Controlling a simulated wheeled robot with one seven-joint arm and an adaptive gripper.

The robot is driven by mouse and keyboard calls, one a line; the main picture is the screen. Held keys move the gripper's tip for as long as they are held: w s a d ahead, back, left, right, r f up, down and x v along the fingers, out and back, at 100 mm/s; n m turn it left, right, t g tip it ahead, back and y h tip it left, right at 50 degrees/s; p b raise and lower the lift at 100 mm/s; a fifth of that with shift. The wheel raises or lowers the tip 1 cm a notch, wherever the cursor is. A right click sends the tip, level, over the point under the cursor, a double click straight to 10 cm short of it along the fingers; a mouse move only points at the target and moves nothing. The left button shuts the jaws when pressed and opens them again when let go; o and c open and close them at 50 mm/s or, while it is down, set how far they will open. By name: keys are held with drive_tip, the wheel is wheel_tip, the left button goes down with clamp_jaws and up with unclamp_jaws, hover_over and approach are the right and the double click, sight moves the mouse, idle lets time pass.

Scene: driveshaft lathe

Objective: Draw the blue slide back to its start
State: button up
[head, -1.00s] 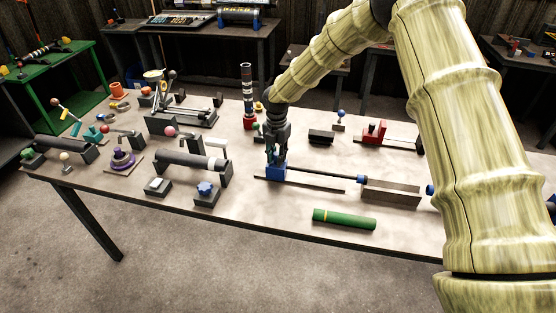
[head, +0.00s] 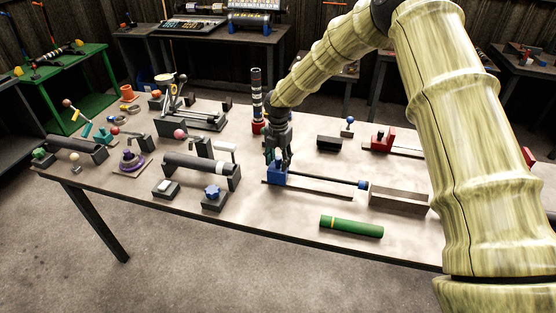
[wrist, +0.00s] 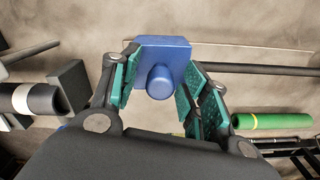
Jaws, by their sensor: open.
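The blue slide (head: 277,177) is a block at the left end of a thin dark rail (head: 320,192) on the table. A dark rod (head: 325,180) runs from it to the right. In the wrist view the slide (wrist: 180,55) has a round blue knob (wrist: 160,82) facing my gripper. My gripper (head: 279,158) is over the slide, pointing down. Its green-padded fingers (wrist: 160,88) are open, one on each side of the knob, with a gap visible on the right. I cannot tell whether the left finger touches.
A blue collar (head: 362,185) sits at the rod's right end, beside a long grey-brown block (head: 398,199). A green cylinder (head: 351,227) lies in front. A black block (head: 329,143) and a red-and-black fixture (head: 384,139) stand behind. A dark roller fixture (head: 200,169) is to the left.

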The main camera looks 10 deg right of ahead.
wheel_tip(320, 180, up, 12)
idle(0.6)
